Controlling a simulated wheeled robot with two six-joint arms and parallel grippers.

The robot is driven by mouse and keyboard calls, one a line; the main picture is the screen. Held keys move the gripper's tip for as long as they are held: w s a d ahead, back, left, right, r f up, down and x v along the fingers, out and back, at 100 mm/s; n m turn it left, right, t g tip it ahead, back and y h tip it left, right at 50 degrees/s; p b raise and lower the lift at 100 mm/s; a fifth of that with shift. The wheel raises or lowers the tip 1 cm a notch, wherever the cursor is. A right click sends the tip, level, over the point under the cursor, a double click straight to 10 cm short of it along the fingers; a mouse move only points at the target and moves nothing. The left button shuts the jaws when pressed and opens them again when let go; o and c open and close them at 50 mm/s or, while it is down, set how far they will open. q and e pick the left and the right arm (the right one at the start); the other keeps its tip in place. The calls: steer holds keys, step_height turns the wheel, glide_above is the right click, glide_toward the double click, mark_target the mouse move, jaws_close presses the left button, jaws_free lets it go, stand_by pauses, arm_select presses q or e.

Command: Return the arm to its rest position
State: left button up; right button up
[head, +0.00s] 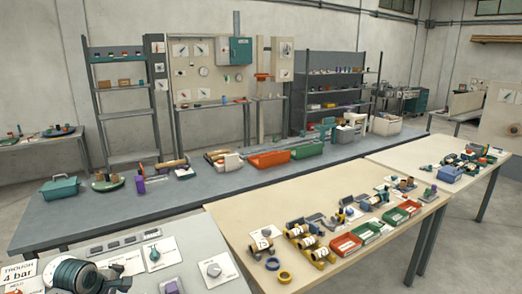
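A long grey bench (330,168) crosses the middle, with an orange tray (269,160) and a teal box (60,187). A beige table (228,216) with several parts stands at front right. Concrete floor (480,235) is clear at right.

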arm_select(q)
steer(key=s+d+f+m, duration=0.4)
steer(key=s+m, duration=0.1)
steer(key=s, duration=0.3)
steer(key=s+d+f+m, duration=0.4)
steer(key=s+f+m, duration=0.1)
steer(key=s, duration=0.2)
steer(key=s+d+r+m+y, duration=0.1)
steer(key=s+d+m, duration=0.1)
steer(key=s+m, duration=0.5)
steer(key=s+d+r+m+y, duration=0.1)
steer(key=s+d+m, duration=0.15)
steer(key=s, duration=0.85)
steer(key=a+f+g+b, duration=0.25)
steer(key=f+b, duration=0.35)
steer(key=f, duration=3.2)
steer(key=s+a+f+b, duration=0.1)
steer(key=s+f+b, duration=0.1)
steer(key=s+f, duration=0.7)
steer(key=s+a+f+b, duration=0.1)
steer(key=s+f+b, duration=0.2)
steer(key=s+f, duration=0.6)
step_height(320, 180, down, 5)
steer(key=shift+r+g, duration=0.1)
steer(key=shift+g, duration=0.35)
arm_select(e)
step_height(320, 180, down, 11)
steer(key=s, duration=0.1)
steer(key=shift+s, duration=0.2)
